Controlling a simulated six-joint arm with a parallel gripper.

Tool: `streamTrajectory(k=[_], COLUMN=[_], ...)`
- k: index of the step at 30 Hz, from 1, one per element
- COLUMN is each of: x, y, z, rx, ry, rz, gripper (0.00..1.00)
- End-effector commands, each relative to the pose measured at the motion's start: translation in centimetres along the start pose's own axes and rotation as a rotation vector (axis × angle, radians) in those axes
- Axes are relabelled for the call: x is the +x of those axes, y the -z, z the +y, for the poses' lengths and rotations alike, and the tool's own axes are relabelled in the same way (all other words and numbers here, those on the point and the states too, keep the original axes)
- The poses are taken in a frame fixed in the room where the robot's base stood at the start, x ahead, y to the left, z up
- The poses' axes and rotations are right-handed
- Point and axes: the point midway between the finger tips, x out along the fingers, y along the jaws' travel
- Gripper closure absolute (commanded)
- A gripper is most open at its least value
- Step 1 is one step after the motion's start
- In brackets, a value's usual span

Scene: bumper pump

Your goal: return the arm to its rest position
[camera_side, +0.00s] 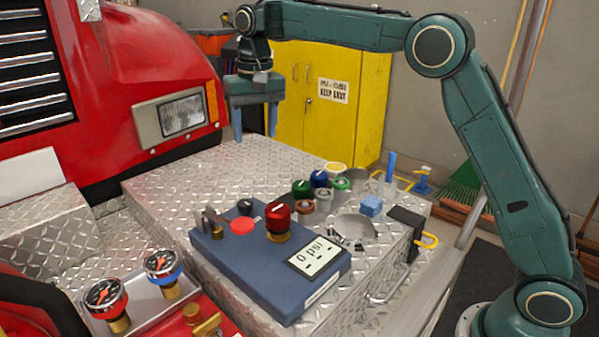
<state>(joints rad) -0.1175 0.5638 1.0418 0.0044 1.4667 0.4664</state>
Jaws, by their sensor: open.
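My gripper (254,122) hangs above the far left part of the diamond-plate bumper deck (215,165). Its two blue fingers point down and stand apart, with nothing between them. My arm reaches across from the right side of the picture. The blue pump panel (265,290) sits on the deck, well in front of my gripper, with a red knob (278,214), a flat red button (243,226) and a black knob (245,206). Its screen (313,256) reads 0 psi.
Several coloured caps, including green (301,187) and blue (319,178), stand behind the panel near a metal bowl (355,228) and blue block (371,206). Two gauges (104,297) are at front left. The red truck (150,50) borders the left; a yellow cabinet (365,90) stands behind.

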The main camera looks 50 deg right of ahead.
Motion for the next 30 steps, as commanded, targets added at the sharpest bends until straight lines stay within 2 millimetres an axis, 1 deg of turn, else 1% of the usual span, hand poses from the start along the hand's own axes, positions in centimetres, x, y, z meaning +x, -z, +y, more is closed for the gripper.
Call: streamTrajectory(k=[1,6,11,15,22,30], x=[-1.0,-3.2,-4.9,-6.0,-7.0,-7.0], y=[-0.8,-3.2,-5.8,-8.2,-12.6,-17.9], z=[0.6,2.5,4.3,5.9,8.6,11.6], rx=[-0.009,-0.043,-0.075,-0.103,-0.149,-0.202], ry=[0.006,0.022,0.035,0.045,0.058,0.068], rz=[0.012,0.050,0.086,0.118,0.171,0.236], gripper=[0.44,0.44,0.44,0.44,0.44,0.44])
